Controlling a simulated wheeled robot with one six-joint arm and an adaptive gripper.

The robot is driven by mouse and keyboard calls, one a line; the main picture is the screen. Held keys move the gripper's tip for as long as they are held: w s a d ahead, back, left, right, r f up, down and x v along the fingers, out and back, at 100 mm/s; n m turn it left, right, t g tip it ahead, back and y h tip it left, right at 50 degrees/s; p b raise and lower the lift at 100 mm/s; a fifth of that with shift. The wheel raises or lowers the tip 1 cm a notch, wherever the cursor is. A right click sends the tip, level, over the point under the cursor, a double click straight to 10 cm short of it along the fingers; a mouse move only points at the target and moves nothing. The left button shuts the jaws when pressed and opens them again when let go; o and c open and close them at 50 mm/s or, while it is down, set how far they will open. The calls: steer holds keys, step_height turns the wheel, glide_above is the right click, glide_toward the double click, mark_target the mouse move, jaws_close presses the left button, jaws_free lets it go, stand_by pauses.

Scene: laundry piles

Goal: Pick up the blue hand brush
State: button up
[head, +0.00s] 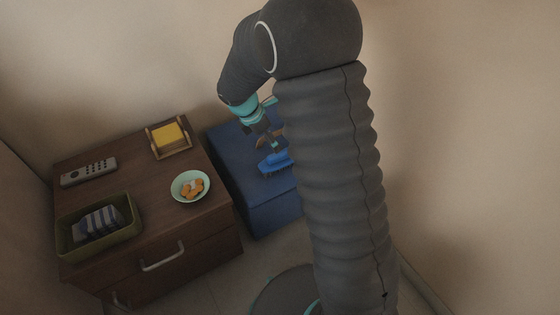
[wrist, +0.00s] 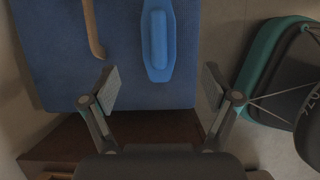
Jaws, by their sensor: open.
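The blue hand brush (head: 275,162) lies on a dark blue box-like seat (head: 258,206) beside the wooden cabinet. In the wrist view the brush (wrist: 158,42) lies lengthwise near the top middle, with its upper end cut off by the frame edge.
A curved wooden item (wrist: 93,30) lies left of the brush. The wooden cabinet (head: 220,212) holds a green tray (head: 62,238) with striped cloth, a remote (head: 89,172), a bowl (head: 176,196) of orange pieces and a yellow block (head: 168,135) in a wooden holder. Walls stand close behind.

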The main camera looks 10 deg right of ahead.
mark_target(283, 158)
steer(key=b+x, duration=0.1)
steer(key=x, duration=0.7)
steer(key=shift+b+x, duration=0.5)
steer(key=shift+x, duration=2.1)
steer(key=shift+w+a, duration=0.1)
steer(key=shift+a, duration=0.05)
steer(key=c, duration=1.3)
